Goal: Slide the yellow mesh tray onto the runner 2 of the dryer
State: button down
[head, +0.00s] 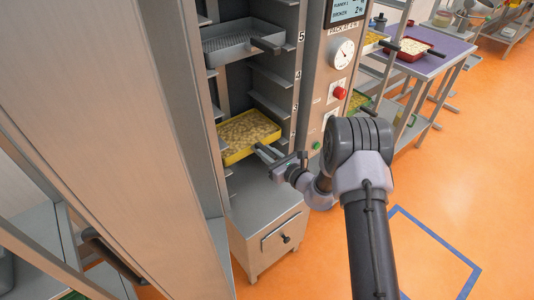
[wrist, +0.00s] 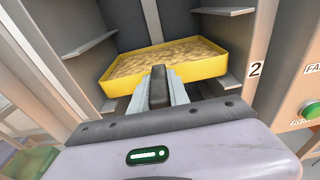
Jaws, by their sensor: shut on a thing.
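The yellow mesh tray (head: 247,134), filled with pale pieces, is inside the open dryer (head: 300,75) at a low level. My gripper (head: 275,158) is shut on the tray's dark handle (wrist: 158,88), in front of the dryer opening. A runner (wrist: 108,104) shows at the tray's left side. I cannot tell whether the tray's edges rest on the runners; its underside is hidden.
A grey mesh tray (head: 240,48) with a dark handle sits higher in the dryer. A panel with a gauge and a red button (head: 339,93) is to the right. A grey drawer cabinet (head: 268,225) stands below. A large steel door panel (head: 150,120) is at the left.

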jog(key=shift+f+b, duration=0.4)
jog(key=shift+f, duration=0.05)
jog(key=c, duration=1.2)
grip_release()
jog(key=shift+o, duration=0.2)
jog(key=shift+s, duration=0.1)
jog(key=p+v, duration=0.4)
jog(key=v, duration=1.3)
jog(key=shift+p, duration=0.3)
jog(key=shift+s+d, duration=0.1)
jog(key=shift+s, duration=0.05)
jog(key=f+b+v, duration=0.1)
jog(key=v, duration=0.7)
jog(key=shift+s+d, duration=0.3)
jog(key=shift+s, duration=0.1)
